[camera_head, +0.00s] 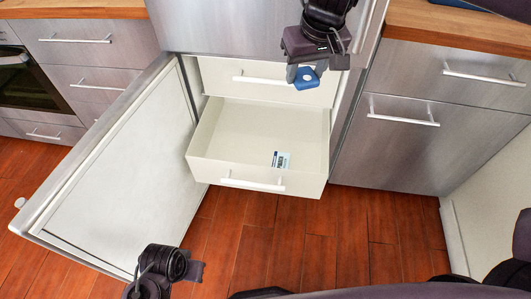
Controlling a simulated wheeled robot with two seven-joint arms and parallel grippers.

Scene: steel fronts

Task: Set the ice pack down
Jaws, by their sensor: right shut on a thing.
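My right gripper (306,73) is shut on the blue ice pack (308,80), which has a small pale mark. The gripper hides part of the pack. It hangs in front of the upper cream drawer (220,73), above the back right of the pulled-out lower drawer (226,167). The lower drawer is open at the top and mostly empty. My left gripper (192,272) is low at the bottom left, away from the drawers; its fingers cannot be made out.
The open cabinet door (125,155) stands to the left of the drawers. Steel cabinet fronts (425,135) flank them. The wooden floor (340,240) in front is clear.

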